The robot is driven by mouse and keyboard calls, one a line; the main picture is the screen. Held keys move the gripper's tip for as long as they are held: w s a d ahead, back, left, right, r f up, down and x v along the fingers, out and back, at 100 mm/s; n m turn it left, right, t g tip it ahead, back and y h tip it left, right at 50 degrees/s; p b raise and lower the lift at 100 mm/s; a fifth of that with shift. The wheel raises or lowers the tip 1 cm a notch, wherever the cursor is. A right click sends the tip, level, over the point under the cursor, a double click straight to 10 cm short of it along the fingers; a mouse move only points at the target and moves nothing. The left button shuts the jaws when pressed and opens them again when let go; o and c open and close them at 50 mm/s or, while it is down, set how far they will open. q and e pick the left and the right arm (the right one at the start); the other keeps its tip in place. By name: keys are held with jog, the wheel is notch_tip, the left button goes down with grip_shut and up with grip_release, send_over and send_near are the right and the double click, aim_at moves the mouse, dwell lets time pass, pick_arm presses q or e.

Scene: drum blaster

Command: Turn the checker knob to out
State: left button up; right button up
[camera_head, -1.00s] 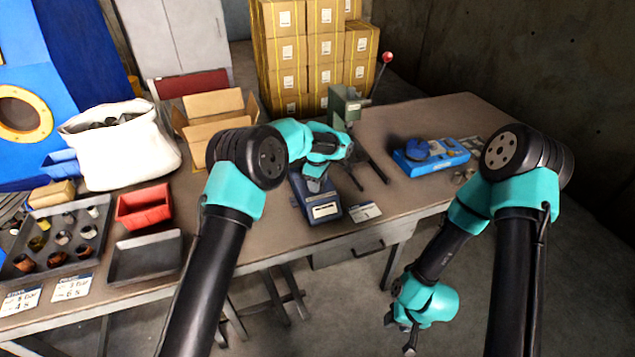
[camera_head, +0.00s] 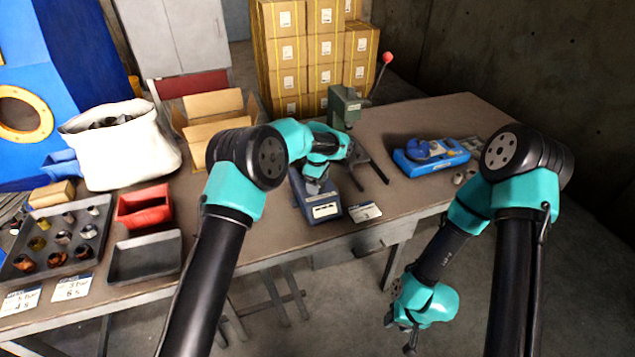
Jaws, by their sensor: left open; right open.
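The checker appears to be the small dark blue box (camera_head: 324,211) with a white label, near the table's front edge in the head view. My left gripper (camera_head: 318,184) is open and sits low over the top of this box, where its wrist hides the knob. I cannot tell whether the fingers touch the knob. My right gripper (camera_head: 400,340) is open and empty, hanging in front of the table and below its top, well away from the box.
A green press (camera_head: 345,108) with a red-tipped lever stands behind the box. A blue device (camera_head: 432,156) is farther right. A red bin (camera_head: 144,206) and grey trays (camera_head: 145,258) are left.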

pick_arm(q)
notch_tip(320, 180, up, 17)
jog(key=shift+r, duration=0.2)
dwell(0.5)
jog(key=shift+f, duration=0.1)
